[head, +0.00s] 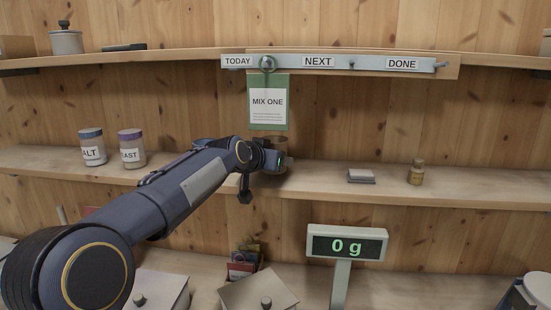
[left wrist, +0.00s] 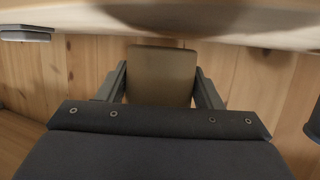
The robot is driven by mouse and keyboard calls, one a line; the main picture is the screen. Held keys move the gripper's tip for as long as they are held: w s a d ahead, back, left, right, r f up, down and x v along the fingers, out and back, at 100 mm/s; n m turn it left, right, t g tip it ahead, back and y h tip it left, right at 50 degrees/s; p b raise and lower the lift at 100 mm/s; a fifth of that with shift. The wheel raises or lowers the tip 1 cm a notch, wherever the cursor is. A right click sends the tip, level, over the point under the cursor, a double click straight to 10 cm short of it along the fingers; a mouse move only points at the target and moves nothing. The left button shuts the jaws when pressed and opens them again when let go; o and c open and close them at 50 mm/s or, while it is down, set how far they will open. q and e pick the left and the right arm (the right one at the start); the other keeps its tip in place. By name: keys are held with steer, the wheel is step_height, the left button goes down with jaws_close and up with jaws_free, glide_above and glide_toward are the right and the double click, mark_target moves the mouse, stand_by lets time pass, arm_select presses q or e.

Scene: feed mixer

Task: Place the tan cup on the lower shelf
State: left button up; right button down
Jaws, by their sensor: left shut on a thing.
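The tan cup (left wrist: 161,76) sits between the two fingers of my left gripper (left wrist: 160,92) in the left wrist view, and the fingers are shut on it. In the head view my left gripper (head: 274,161) is at the lower shelf (head: 320,178), near its middle, under the hanging green card. The cup is mostly hidden there by the gripper. A dark shadow lies on the shelf by the gripper. I cannot tell whether the cup touches the shelf. My right gripper is not in view.
Two labelled jars (head: 131,150) stand on the lower shelf to the left. A small stack (head: 361,176) and a small brown bottle (head: 416,173) stand to the right. The green "MIX ONE" card (head: 268,105) hangs above. A scale display (head: 346,245) stands below, in front.

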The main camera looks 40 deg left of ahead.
arm_select(q)
steer(key=shift+w+a+f, duration=0.15)
steer(key=shift+w+f, duration=0.5)
steer(key=shift+w, duration=0.2)
steer(key=shift+f, duration=0.15)
steer(key=shift+s, duration=0.2)
steer(key=shift+w+f, duration=0.1)
steer(key=shift+f, duration=0.1)
steer(key=o, duration=1.1)
steer(key=shift+r, duration=0.15)
steer(key=shift+c, duration=0.2)
